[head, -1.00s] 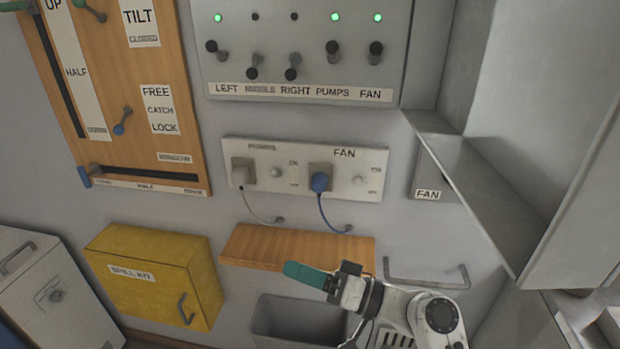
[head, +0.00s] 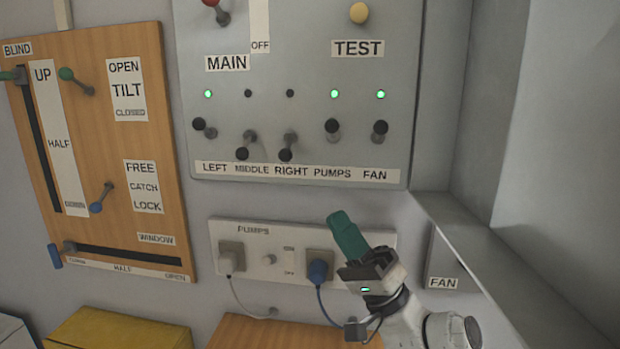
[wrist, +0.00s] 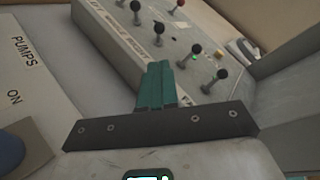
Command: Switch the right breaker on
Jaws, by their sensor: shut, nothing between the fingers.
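The right breaker lever (head: 285,154), above the RIGHT label, points down on the grey panel (head: 400,60). The lamp (head: 290,93) above it is dark. In the wrist view its black knob (wrist: 158,28) appears beyond the fingertips. My gripper (head: 338,217) has teal fingers, shut together and empty. In the head view it is below and right of the right lever, in front of the top edge of the socket plate. It also shows in the wrist view (wrist: 156,68), apart from the levers.
The middle lever (head: 242,152) is down with a dark lamp. The left (head: 199,124), pumps (head: 332,126) and fan (head: 380,127) levers are up with green lamps. A grey ledge (head: 480,250) juts out at the right. A blue plug (head: 318,270) sits beside my gripper.

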